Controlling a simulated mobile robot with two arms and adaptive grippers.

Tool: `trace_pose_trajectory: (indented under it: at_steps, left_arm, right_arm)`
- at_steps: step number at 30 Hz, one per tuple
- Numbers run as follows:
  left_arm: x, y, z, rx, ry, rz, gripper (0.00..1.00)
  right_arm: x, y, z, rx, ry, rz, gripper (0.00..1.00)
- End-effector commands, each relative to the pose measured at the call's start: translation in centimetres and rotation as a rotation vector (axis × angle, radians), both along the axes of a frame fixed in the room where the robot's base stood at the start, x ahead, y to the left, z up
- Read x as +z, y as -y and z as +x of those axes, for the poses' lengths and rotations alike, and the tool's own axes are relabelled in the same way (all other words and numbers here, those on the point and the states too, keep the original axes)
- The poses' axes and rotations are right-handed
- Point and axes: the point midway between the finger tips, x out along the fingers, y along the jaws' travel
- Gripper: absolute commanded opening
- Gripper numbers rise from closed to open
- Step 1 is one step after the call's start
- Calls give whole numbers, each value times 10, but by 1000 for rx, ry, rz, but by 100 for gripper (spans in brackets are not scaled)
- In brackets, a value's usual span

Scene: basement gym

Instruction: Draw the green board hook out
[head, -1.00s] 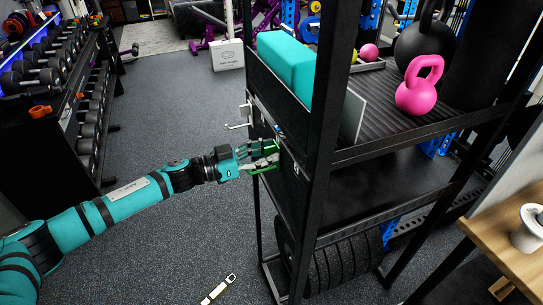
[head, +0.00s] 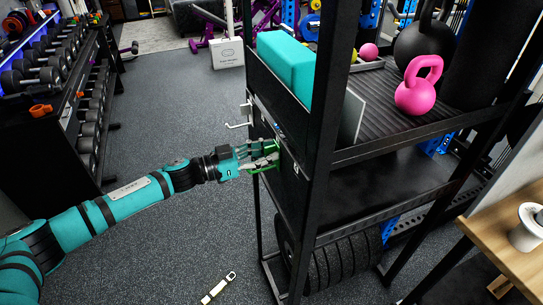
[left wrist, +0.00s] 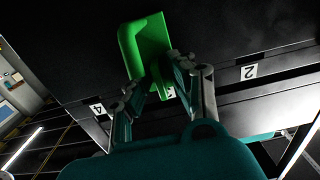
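The green board hook (left wrist: 145,45) is at the dark board on the side of the black rack; it shows as a thin green shape (head: 277,150) in the head view. My left gripper (head: 266,158) reaches it from the left. In the left wrist view its two fingers (left wrist: 157,76) lie on either side of the hook's lower part and appear closed on it. The fingertips partly hide the hook, and where it meets the board is not clear. My right gripper is not in view.
White labels, one marked 2 (left wrist: 249,72), are on the board. A pale metal hook (head: 238,125) sticks out above my gripper. The rack (head: 322,140) holds a teal block (head: 286,60) and a pink kettlebell (head: 416,88). The floor left of the rack is mostly clear.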

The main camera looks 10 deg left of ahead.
Motion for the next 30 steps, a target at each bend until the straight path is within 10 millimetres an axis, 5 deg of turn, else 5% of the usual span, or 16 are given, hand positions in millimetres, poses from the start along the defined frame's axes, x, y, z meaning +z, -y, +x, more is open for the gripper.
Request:
trace_pose_trajectory:
  at_steps: [5,30]
  left_arm:
    - [0,0,0,0,0,0,0]
    - [4,0,0,0,0,-1,0]
  right_arm:
    - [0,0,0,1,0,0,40]
    - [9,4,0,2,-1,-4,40]
